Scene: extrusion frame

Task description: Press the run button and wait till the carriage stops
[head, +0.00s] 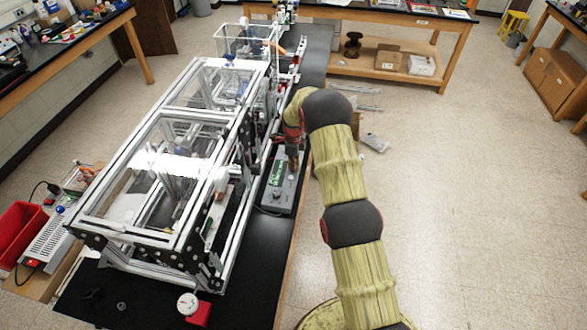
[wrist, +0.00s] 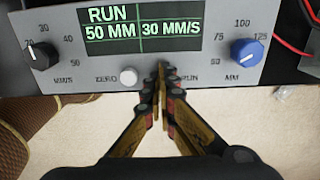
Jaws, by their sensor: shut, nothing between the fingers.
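The grey control box (head: 277,196) sits on the black bench beside the extrusion frame. A white button (wrist: 128,76) sits beside the ZERO label. My gripper (wrist: 163,72) is shut and empty, its tips at the panel just left of the RUN label; they hide the run button, and I cannot tell whether they touch it. In the head view my gripper (head: 292,163) is over the box. I cannot make out the carriage clearly inside the frame (head: 165,172).
A black knob (wrist: 42,54) marked MM/S and a blue knob (wrist: 246,53) marked MM flank the display. Red wires (wrist: 292,40) run at the right. A dial gauge (head: 188,304) lies at the bench's front. Open floor lies right of my arm.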

